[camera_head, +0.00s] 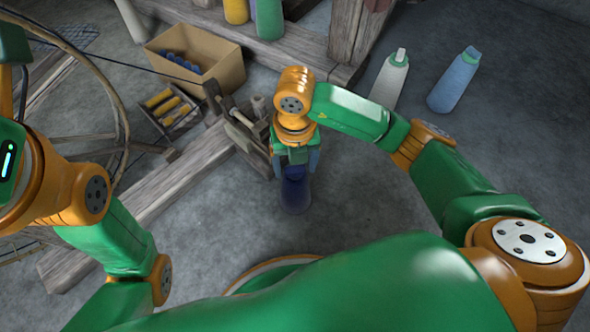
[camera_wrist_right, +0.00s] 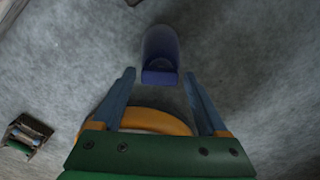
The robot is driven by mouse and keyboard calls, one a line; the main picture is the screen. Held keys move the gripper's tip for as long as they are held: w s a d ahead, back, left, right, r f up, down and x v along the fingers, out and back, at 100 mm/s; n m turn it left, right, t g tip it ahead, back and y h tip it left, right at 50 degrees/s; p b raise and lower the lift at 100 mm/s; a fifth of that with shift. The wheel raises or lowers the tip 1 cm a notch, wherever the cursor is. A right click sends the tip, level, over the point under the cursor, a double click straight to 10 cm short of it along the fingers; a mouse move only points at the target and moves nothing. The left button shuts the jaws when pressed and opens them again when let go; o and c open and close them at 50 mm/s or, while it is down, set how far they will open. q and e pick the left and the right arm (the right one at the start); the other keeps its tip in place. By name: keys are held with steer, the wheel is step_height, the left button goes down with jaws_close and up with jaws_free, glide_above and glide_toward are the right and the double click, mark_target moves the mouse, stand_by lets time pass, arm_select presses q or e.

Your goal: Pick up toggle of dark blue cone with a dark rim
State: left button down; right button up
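The dark blue cone (camera_head: 295,194) stands on the grey floor below my right gripper (camera_head: 297,163) in the head view. In the right wrist view the cone (camera_wrist_right: 161,42) lies ahead of the gripper (camera_wrist_right: 159,74). Its blue toggle (camera_wrist_right: 160,77) shows between the two blue fingertips, with a gap on each side. The fingers are spread and hold nothing. The dark rim cannot be made out clearly. My left arm shows at the left of the head view, but its gripper is not in view.
A cardboard box (camera_head: 223,70) and a crate of yellow spools (camera_head: 187,119) are at the back left. Wooden loom beams (camera_head: 180,180) lie left of the gripper.

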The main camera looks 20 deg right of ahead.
steer(key=c, duration=1)
